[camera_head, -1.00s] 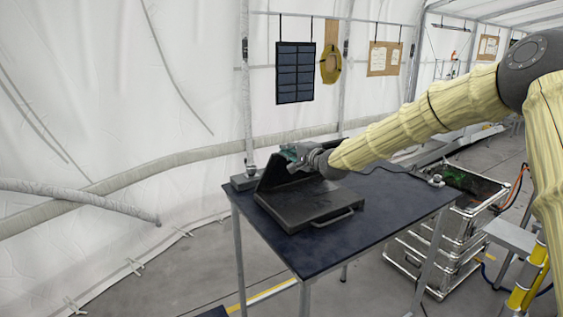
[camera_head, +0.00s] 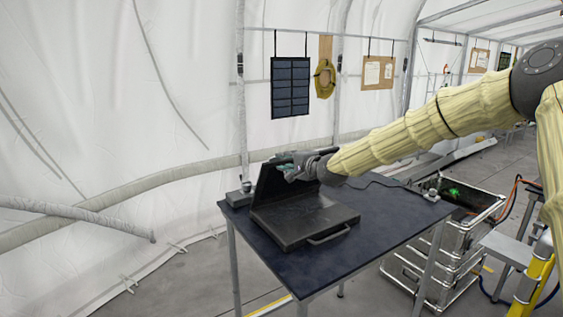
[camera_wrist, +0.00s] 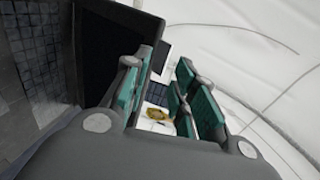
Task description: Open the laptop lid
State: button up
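The dark laptop (camera_head: 305,220) lies on the blue-black table, its front handle facing the near right. Its lid (camera_head: 268,184) stands raised steeply at the back edge of the base. My gripper (camera_head: 287,160) is at the lid's upper edge and hides part of it. In the wrist view, the dark screen (camera_wrist: 105,45) and keyboard (camera_wrist: 40,50) are on the left. My gripper's green-padded fingers (camera_wrist: 163,68) are apart, with a gap between them. The left finger is close against the lid; I cannot tell whether it touches.
A small grey device (camera_head: 238,196) sits at the table's (camera_head: 365,250) back left corner, beside the laptop. A cable runs behind it to the right. Metal cases (camera_head: 440,250) stand right of the table. A solar panel (camera_head: 290,87) and a hat (camera_head: 325,80) hang behind.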

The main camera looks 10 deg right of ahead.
jog(key=v, duration=0.8)
jog(key=shift+s+d, duration=0.25)
jog(key=c, duration=0.4)
jog(key=shift+f+n+b, duration=0.25)
jog(key=shift+n+b, duration=0.05)
grip_shut()
notch_tip(320, 180, down, 8)
jog(key=s+a+n+t+y+b, duration=0.25)
jog(key=n+t+b, duration=0.6)
jog(key=n, duration=0.85)
jog(key=w+a+r+g+p, duration=0.1)
jog(key=w+a+r+p, duration=0.1)
jog(key=w, duration=0.4)
jog(key=w+a+r+p, duration=0.2)
jog(key=w+r+p, duration=0.2)
jog(key=w, duration=0.2)
jog(key=shift+a+r+g, duration=0.2)
jog(key=shift+a+g, duration=0.05)
jog(key=shift+g, duration=0.1)
